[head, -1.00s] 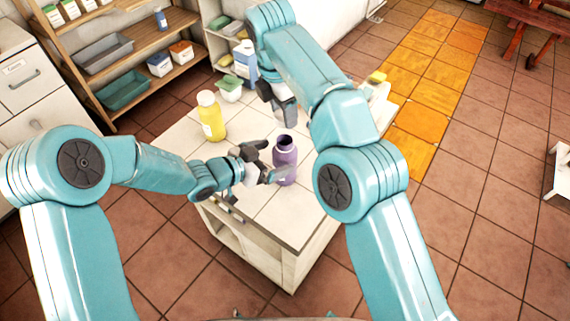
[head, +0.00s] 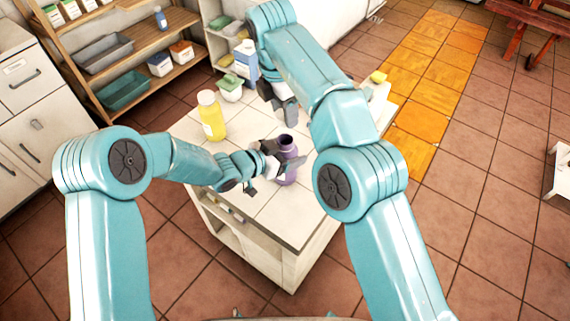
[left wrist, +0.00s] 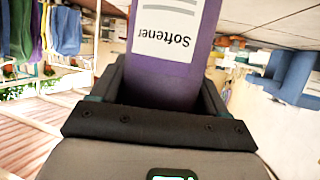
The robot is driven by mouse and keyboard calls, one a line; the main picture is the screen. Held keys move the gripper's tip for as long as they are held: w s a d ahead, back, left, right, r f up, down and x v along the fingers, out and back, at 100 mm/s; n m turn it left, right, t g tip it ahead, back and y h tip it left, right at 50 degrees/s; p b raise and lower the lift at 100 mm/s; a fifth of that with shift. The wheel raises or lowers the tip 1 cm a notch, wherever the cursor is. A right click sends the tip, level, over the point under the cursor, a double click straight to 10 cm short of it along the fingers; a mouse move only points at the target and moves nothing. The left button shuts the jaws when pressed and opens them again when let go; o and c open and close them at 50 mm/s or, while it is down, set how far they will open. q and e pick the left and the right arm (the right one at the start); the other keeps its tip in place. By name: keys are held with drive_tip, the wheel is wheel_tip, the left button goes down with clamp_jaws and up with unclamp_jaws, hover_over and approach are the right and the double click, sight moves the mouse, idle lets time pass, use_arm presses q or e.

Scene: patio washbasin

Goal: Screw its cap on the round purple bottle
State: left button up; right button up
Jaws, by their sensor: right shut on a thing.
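The round purple bottle (head: 288,147) stands upright near the front edge of the white tabletop, its dark mouth uncovered. In the left wrist view the bottle (left wrist: 165,85) shows a white "Softener" label, upside down. My left gripper (head: 285,167) is at the bottle's body, low on its left side. In the left wrist view its fingers stand open on both sides of the bottle; firm contact cannot be made out. My right gripper (head: 288,112) hangs above and behind the bottle, pointing down, shut on the cap, which its fingers mostly hide.
A yellow bottle (head: 211,116) stands at the table's left. A green-lidded tub (head: 230,88) and a blue-and-white carton (head: 245,62) stand at the back. A yellow item (head: 378,77) is at the right rear. Free tabletop lies in front of the yellow bottle.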

drive_tip(key=shift+f, duration=2.5)
use_arm(q)
drive_tip(key=shift+s+f, duration=0.1)
use_arm(e)
drive_tip(key=shift+f, duration=0.1)
drive_tip(key=shift+f, duration=0.8)
drive_tip(key=shift+f, duration=0.6)
use_arm(q)
clamp_jaws()
use_arm(e)
drive_tip(key=m, duration=0.3)
use_arm(q)
drive_tip(key=shift+f, duration=0.1)
use_arm(e)
drive_tip(key=o, duration=1)
